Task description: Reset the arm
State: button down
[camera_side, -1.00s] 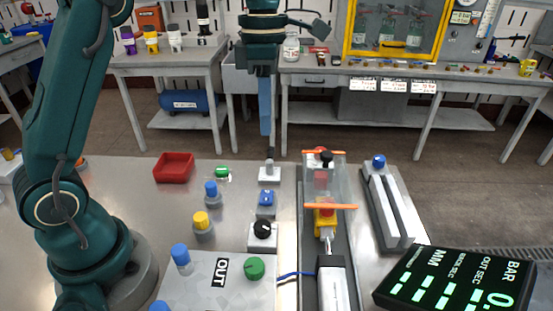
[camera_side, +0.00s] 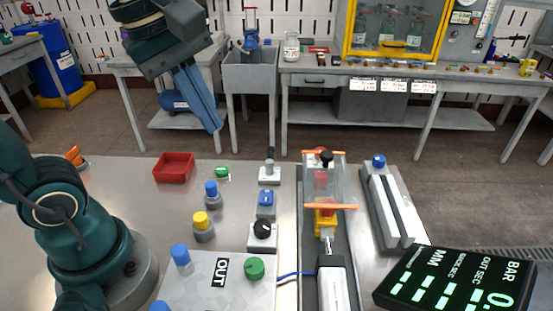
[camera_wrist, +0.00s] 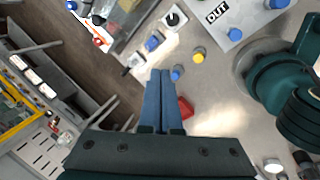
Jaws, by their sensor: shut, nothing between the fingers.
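My gripper (camera_side: 213,128) is raised above the back edge of the metal worktable (camera_side: 130,180) in the side view, tilted with its blue fingers pointing down to the right. The fingers are together with nothing between them. In the wrist view my gripper (camera_wrist: 162,72) shows its two blue fingers side by side, with the worktable beyond them. My gripper is apart from everything on the table.
A red tray (camera_side: 173,168), a blue-topped peg (camera_side: 211,194) and a yellow-topped peg (camera_side: 202,225) stand on the table. A guarded cylinder fixture (camera_side: 325,190), a grey rail (camera_side: 392,205) and a display (camera_side: 455,283) are to the right. Free air surrounds my gripper.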

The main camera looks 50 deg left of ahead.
jog(key=s+f+m+t, duration=0.2)
jog(key=s+f+m, duration=0.2)
jog(key=m, duration=1.1)
notch_tip(320, 180, down, 3)
jog(key=shift+s+a+r+m, duration=0.15)
jog(key=shift+s+m, duration=0.1)
jog(key=shift+m, duration=0.15)
jog(key=c, duration=1.3)
grip_release()
jog(key=shift+w+m, duration=0.15)
jog(key=shift+m, duration=0.15)
jog(key=o, duration=0.6)
jog(key=shift+c, duration=0.2)
jog(key=shift+o, duration=0.7)
jog(key=shift+w+r, duration=0.1)
jog(key=shift+r, duration=0.15)
jog(key=n+g, duration=0.4)
jog(key=n, duration=0.5)
send_over(266, 199)
notch_tip(266, 199, down, 5)
jog(key=shift+g, duration=0.8)
notch_tip(266, 199, down, 8)
jog(key=shift+r, duration=0.25)
jog(key=shift+f, duration=0.8)
